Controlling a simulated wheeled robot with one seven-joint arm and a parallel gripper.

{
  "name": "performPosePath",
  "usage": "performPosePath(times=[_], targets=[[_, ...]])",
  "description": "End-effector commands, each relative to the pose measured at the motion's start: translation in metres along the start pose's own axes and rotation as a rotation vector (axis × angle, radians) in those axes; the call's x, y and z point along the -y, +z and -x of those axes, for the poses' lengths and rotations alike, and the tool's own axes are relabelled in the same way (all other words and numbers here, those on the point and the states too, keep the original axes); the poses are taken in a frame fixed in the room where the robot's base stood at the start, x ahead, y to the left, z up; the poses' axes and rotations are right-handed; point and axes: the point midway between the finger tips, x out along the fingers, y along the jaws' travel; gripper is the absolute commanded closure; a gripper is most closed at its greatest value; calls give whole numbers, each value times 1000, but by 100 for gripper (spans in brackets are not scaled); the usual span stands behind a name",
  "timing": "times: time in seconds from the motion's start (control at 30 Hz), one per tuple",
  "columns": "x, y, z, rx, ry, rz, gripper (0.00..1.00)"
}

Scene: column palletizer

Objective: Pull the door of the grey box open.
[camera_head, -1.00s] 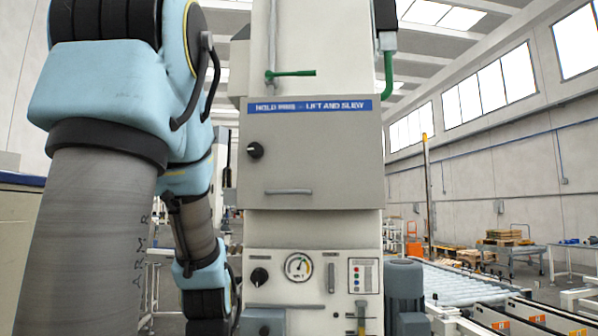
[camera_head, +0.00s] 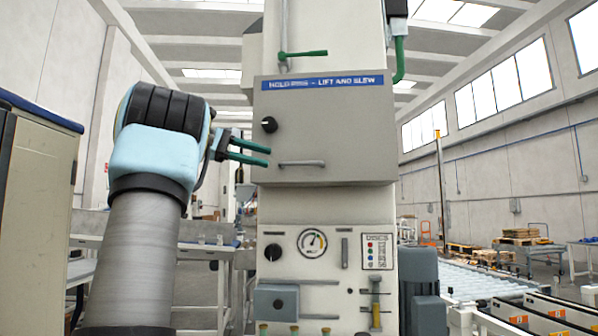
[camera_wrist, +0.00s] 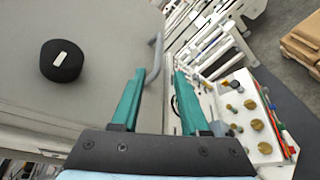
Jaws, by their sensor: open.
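The grey box (camera_head: 370,130) is fixed to the pale column under a blue label strip. Its door (camera_head: 330,135) looks shut, with a black knob (camera_head: 269,124) at the left and a horizontal bar handle (camera_head: 302,163) low on the face. My gripper (camera_head: 269,156) is open and empty, with two green fingers pointing right, at the left of the handle. In the wrist view, the handle (camera_wrist: 156,58) shows just beyond my open fingertips (camera_wrist: 160,72), nearer the left finger. I cannot tell if they touch. The knob (camera_wrist: 61,60) shows at the left.
Below the box is a panel with a gauge (camera_head: 312,242), knobs and small valves. A grey motor (camera_head: 420,285) stands at the lower right, beside a roller conveyor (camera_head: 480,285). A beige cabinet (camera_head: 35,200) is at the left. A green lever (camera_head: 302,53) is above the box.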

Motion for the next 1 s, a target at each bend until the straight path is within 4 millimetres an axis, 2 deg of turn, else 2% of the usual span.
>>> performPosePath(times=[0.17, 0.5, 0.7, 1.0], targets=[[-3, 6, -10, 16, 0, -9, 55], [-4, 8, -71, 16, -1, -9, 55], [-3, 7, -97, 13, 1, -8, 55], [-3, 6, -106, 10, 2, -10, 55]])
